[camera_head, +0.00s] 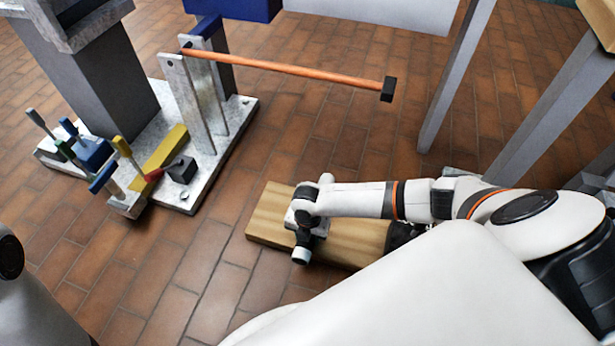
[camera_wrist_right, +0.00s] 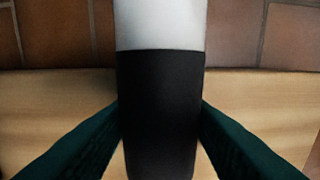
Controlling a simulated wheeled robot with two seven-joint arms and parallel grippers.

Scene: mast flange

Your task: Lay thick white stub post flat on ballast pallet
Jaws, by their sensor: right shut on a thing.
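The thick stub post (camera_wrist_right: 160,25) fills the middle of the right wrist view, white above and with a black band below. My right gripper (camera_wrist_right: 160,122) is shut on the black band, one dark green finger on each side. The ballast pallet (camera_head: 268,212) is a pale wooden slab on the floor in the head view; its wood (camera_wrist_right: 50,95) lies behind the post in the wrist view. My right arm reaches over the pallet and hides part of it. A white end, apparently the post's, shows below the wrist. Contact between post and pallet cannot be told.
A light stone-like base plate (camera_head: 233,125) stands left with uprights, a yellow bar (camera_head: 166,148) and several coloured-handled tools. An orange rod (camera_head: 290,68) with a black end juts right from the uprights. Grey legs (camera_head: 460,70) stand at the right. Tiled floor left of the pallet is clear.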

